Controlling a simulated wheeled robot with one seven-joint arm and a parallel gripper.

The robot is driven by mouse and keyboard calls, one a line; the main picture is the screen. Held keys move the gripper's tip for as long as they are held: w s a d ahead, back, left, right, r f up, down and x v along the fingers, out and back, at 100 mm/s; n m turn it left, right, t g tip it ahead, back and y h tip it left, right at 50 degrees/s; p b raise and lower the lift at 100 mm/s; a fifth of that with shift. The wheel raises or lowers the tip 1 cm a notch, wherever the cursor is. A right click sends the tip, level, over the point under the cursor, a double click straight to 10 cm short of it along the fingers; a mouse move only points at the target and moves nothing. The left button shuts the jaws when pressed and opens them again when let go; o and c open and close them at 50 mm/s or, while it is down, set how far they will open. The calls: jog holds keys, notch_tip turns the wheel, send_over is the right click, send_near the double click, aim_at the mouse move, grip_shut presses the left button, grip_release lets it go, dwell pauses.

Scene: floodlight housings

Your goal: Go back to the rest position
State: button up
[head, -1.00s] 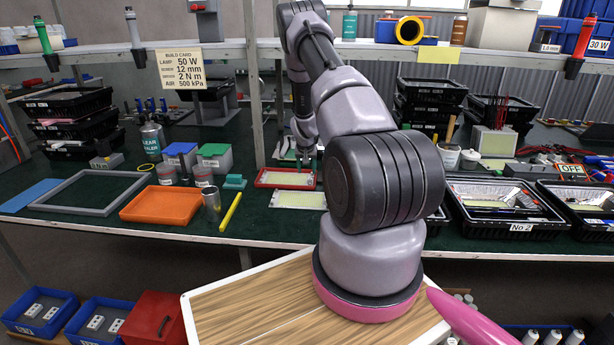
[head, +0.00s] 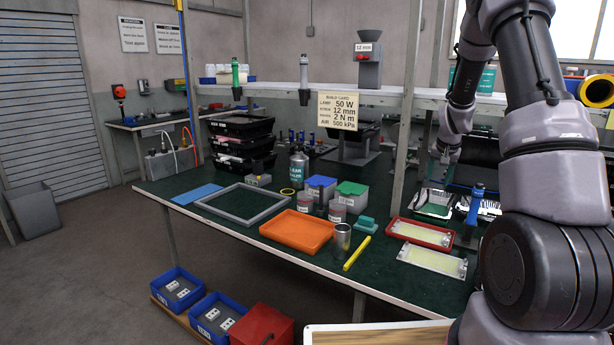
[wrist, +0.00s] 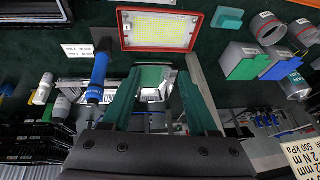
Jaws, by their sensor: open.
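My gripper (wrist: 161,78) is open in the wrist view, its two teal fingers apart with nothing held between them. In the head view, my gripper (head: 444,160) hangs from the folded arm above the back of the green bench, clear of the bench top. The red-framed housing with a pale yellow panel (head: 420,234) lies on the bench in front of it and also shows at the top of the wrist view (wrist: 160,30). A blue-handled tool (head: 475,204) stands right of the red frame; it also shows left of my fingers in the wrist view (wrist: 97,78).
A pale panel (head: 432,261), orange tray (head: 297,231), metal cylinder (head: 342,240), yellow stick (head: 357,253) and grey frame (head: 243,203) lie on the bench. A shelf (head: 295,90) with a build card (head: 338,106) runs above.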

jog(key=s+a+r+n+t+y, duration=0.1)
jog(key=s+a+r, duration=0.6)
jog(key=r, duration=0.4)
jog(key=s+a+r+y, duration=0.1)
jog(key=s+a+r, duration=0.4)
jog(key=s+r, duration=0.45)
jog(key=s+a+r+n, duration=0.1)
jog(key=s+a, duration=0.3)
jog(key=s, duration=0.6)
jog(key=s+a+r+t+y, duration=0.1)
jog(key=s+a+r, duration=0.2)
jog(key=s, duration=0.6)
jog(key=shift+s+a+r+n, duration=0.35)
jog(key=shift+r+n, duration=0.05)
jog(key=shift+r, duration=0.25)
